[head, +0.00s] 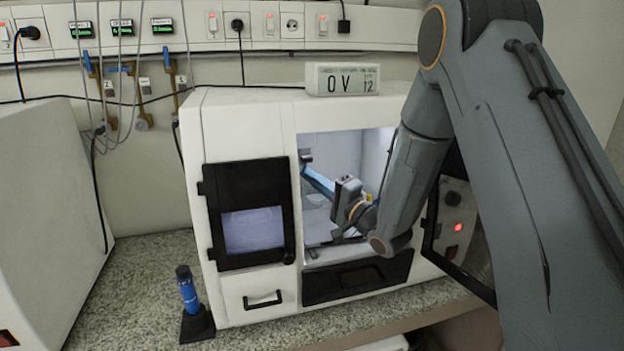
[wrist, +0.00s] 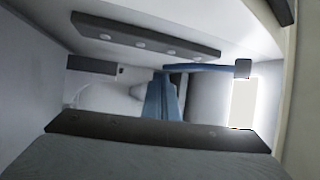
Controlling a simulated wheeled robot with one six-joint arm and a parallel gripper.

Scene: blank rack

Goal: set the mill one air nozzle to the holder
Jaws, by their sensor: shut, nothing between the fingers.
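Inside the open chamber of the white mill (head: 240,110), my gripper (head: 305,170) reaches to the left; its blue fingers are closed together with nothing between them. In the wrist view the fingertips of my gripper (wrist: 160,75) are close to the left end of a thin blue bar (wrist: 208,69), which looks like the air nozzle. The bar lies crosswise and ends at a dark block (wrist: 243,68) on the right. I cannot tell whether the fingers touch the bar. I cannot tell which part is the holder. In the head view my wrist hides part of the chamber.
The chamber walls are close around my arm. A dark strip with several light dots (wrist: 145,36) and a bright panel (wrist: 243,103) show inside. A black-framed window (head: 250,212) is left of the opening. A blue tool in a black stand (head: 197,322) stands on the bench.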

